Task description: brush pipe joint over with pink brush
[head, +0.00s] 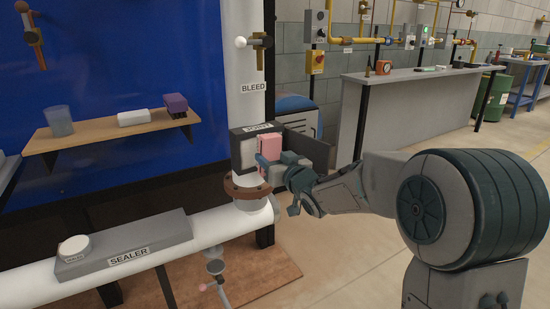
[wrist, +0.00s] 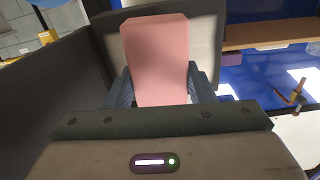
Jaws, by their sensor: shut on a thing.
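The pink brush (head: 267,143) shows as a plain pink block. My gripper (head: 272,158) is shut on it, and the wrist view shows the brush (wrist: 157,58) upright between the fingers (wrist: 155,90). The gripper and brush are at the front of a dark open box (head: 238,150) on the white pipe. Just below is a brown ring-shaped flange (head: 247,189) around the pipe, which looks like the pipe joint. The brush's lower end is hidden by my gripper, and I cannot tell whether it touches anything.
The box's open door (head: 308,148) stands to the right, close to my gripper; a dark wall (wrist: 45,95) fills the wrist view's left. A grey SEALER tray (head: 125,243) holds a round white tin (head: 74,248). A wooden shelf (head: 105,137) and a BLEED valve (head: 255,41) are nearby.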

